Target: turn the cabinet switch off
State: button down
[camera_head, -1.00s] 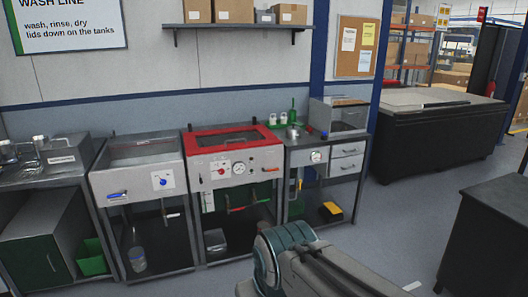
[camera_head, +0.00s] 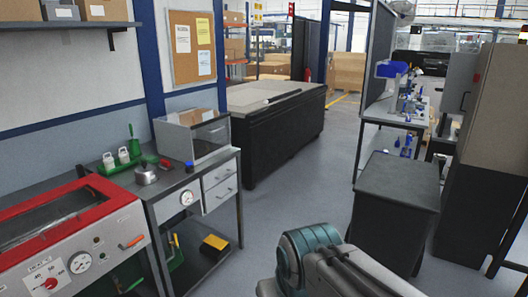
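A tall grey-brown cabinet (camera_head: 504,110) stands at the right edge of the head view, with a lighter grey box (camera_head: 457,88) beside it on its left. I cannot make out a switch on either one. A red-lidded tank (camera_head: 70,232) at the lower left has a red dial knob (camera_head: 51,284) and a gauge on its front panel. My arm shows at the bottom centre, with a teal joint and grey links. My gripper is not in view, and its state is hidden.
A dark low cabinet (camera_head: 397,200) stands right of centre. A workbench with blue items (camera_head: 398,112) is behind it. A long black counter (camera_head: 275,125) stands at the back. A steel bench (camera_head: 160,190) is at left. Grey floor (camera_head: 290,205) between them is clear.

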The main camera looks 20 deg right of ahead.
aim_at(476, 77)
jog(key=z, duration=0.9)
jog(key=i, duration=1.45)
jog(key=z, duration=1)
jog(key=i, duration=1.2)
jog(key=u, duration=0.4)
jog(key=k, duration=0.8)
jog(key=u, duration=0.75)
jog(key=k, duration=0.35)
jog(key=u, duration=0.6)
jog(key=i, duration=2.05)
jog(key=z, duration=0.2)
jog(key=i, duration=2)
jog(key=z, duration=0.4)
jog(key=i, duration=1.75)
jog(key=z, duration=0.3)
